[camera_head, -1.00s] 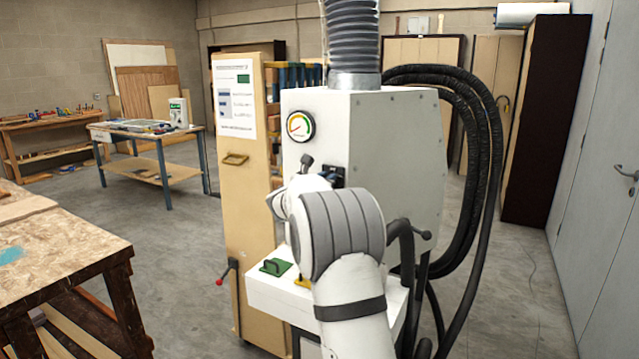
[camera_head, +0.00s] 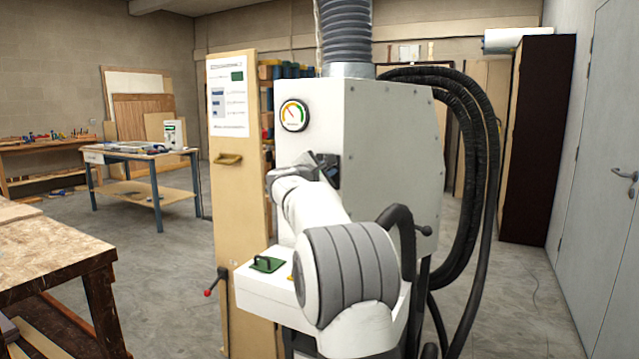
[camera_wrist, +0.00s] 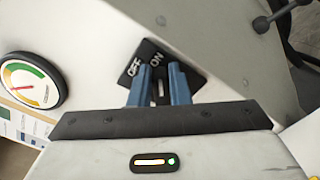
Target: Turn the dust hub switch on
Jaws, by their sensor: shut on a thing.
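The dust hub (camera_head: 390,150) is a white cabinet with a grey hose on top. Its switch (camera_wrist: 160,88) is a small dark lever on a black plate (camera_wrist: 135,72) marked OFF and ON. In the wrist view my gripper (camera_wrist: 160,78) has its two blue fingers shut on the lever, one on each side. The fingers hide much of the lever, so its exact position is unclear. In the head view the black plate (camera_head: 332,172) shows just beyond my arm's end, and my fingertips are hidden there.
A round gauge (camera_head: 293,115) sits left of the switch; it also shows in the wrist view (camera_wrist: 32,82). Black hoses (camera_head: 480,150) hang at the right. A white ledge (camera_head: 255,298) with a green handle (camera_head: 267,264) juts out below. A wooden bench (camera_head: 60,255) stands at the left.

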